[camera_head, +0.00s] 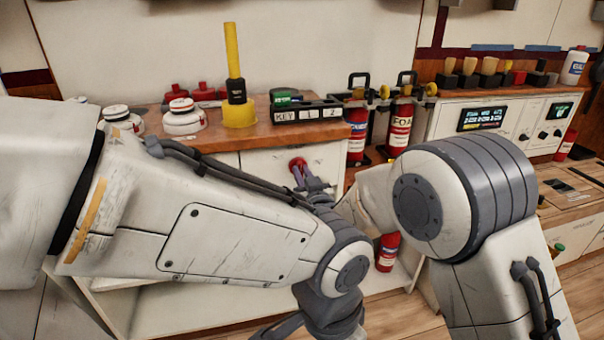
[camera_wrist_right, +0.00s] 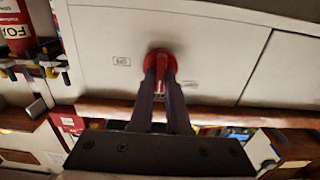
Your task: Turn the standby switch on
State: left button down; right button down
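A red rotary switch (camera_wrist_right: 160,56) is on the pale front panel of the counter. It also shows in the head view (camera_head: 297,163), partly covered by my right gripper. My right gripper (camera_wrist_right: 161,82) has its two dark fingers on either side of the red handle, close together with the handle between them. They appear to touch it. In the wrist view the handle points down, toward the gripper. The right gripper also shows in the head view (camera_head: 305,178). My left arm crosses the head view from the left; its fingertips are not visible.
Small labels too blurred to read flank the switch (camera_wrist_right: 121,61). The wooden counter (camera_head: 225,138) above holds a yellow-topped tool (camera_head: 236,70), a black key box (camera_head: 306,112) and red-and-white containers (camera_head: 184,117). Fire extinguishers (camera_head: 400,120) stand to the right. My left arm lies close to my right gripper.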

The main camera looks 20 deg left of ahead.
dwell(0.3)
jog(key=m+b, duration=0.2)
jog(key=m, duration=0.1)
jog(key=m+b, duration=0.1)
jog(key=m, duration=0.2)
jog(key=m+b, duration=0.2)
jog(key=m, duration=0.1)
jog(key=shift+w+d+f+b, duration=0.1)
jog(key=shift+d+f+b, duration=0.05)
jog(key=shift+f+b, duration=0.15)
jog(key=m+b, duration=0.3)
jog(key=m, duration=0.2)
jog(key=shift+m, duration=0.3)
jog(key=shift+m+b, duration=1.25)
jog(key=shift+m, duration=0.35)
jog(key=c, duration=0.9)
grip_release()
jog(key=shift+r, duration=0.1)
